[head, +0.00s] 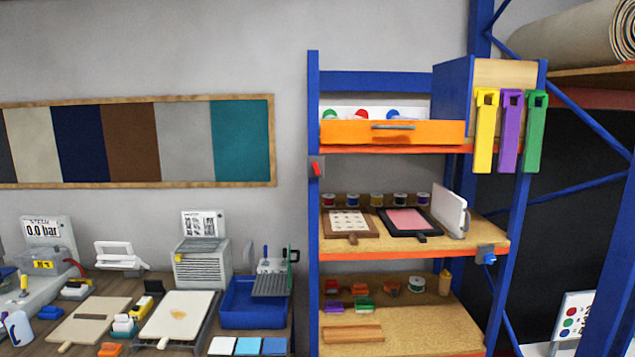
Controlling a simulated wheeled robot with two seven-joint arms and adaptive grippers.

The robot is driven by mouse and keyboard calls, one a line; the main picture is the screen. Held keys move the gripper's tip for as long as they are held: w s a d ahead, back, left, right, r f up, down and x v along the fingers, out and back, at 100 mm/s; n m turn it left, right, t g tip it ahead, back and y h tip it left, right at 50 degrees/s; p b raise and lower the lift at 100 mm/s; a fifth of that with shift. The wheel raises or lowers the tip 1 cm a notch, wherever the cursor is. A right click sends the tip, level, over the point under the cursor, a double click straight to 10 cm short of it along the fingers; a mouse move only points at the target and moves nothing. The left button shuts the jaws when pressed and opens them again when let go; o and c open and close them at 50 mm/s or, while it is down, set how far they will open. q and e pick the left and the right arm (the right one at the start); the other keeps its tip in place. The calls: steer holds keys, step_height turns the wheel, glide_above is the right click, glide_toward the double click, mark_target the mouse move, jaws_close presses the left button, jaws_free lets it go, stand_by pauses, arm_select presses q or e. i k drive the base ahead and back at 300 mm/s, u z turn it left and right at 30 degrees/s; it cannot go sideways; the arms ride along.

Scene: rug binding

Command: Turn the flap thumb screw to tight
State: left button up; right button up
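A blue knob (489,258) on a small grey-blue bracket (486,249) sits at the right front corner of the middle shelf; it may be the flap thumb screw, but I cannot tell for sure. Whether it is tight or loose is too small to tell. A white upright panel (450,211) stands tilted on the same shelf, just behind and left of the knob; I cannot tell if it is the flap. Neither of my grippers is in view.
The blue shelf rack (314,200) holds an orange drawer (350,132), framed boards and small spools. Yellow, purple and green strips (485,130) hang on its right side. A cluttered workbench (75,300) with a blue tray (240,318) is at left.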

mark_target(316, 168)
steer(key=z, duration=0.05)
steer(key=k, duration=0.55)
steer(key=u, duration=0.85)
steer(key=i, duration=1.45)
steer(key=z, duration=0.4)
